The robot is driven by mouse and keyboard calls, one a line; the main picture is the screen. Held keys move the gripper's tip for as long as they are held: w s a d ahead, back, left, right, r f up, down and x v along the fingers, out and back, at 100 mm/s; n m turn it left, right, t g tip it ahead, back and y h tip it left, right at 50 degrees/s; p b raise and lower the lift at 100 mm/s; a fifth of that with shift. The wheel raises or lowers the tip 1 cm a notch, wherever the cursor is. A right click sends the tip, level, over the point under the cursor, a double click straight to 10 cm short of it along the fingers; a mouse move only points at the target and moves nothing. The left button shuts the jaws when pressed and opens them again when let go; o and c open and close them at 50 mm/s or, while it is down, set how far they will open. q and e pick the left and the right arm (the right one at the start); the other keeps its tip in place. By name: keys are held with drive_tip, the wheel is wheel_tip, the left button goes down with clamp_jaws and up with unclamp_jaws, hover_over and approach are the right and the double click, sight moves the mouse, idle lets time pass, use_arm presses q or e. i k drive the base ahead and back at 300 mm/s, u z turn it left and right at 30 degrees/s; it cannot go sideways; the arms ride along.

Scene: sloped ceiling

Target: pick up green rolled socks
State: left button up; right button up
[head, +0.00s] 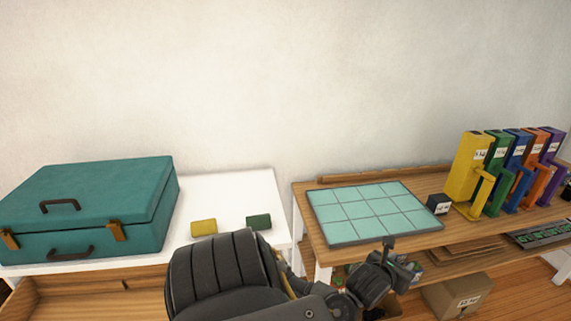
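A small dark green item (259,222), which looks like the green rolled socks, lies on the white table (236,190) near its front right. A similar yellow item (203,228) lies to its left, apart from it. My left arm rises from the bottom middle in front of the tables. Its gripper (398,260) is in front of the right-hand wooden table, well to the right of the green item and apart from it. The gripper is small and partly turned away, so its opening is unclear. My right gripper is not in view.
A closed teal suitcase (90,210) fills the left of the white table. A cardboard box (458,297) is below. A gap separates the tables.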

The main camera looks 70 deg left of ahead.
sight(262, 222)
drive_tip(key=i, duration=1.1)
drive_tip(key=u, duration=2.1)
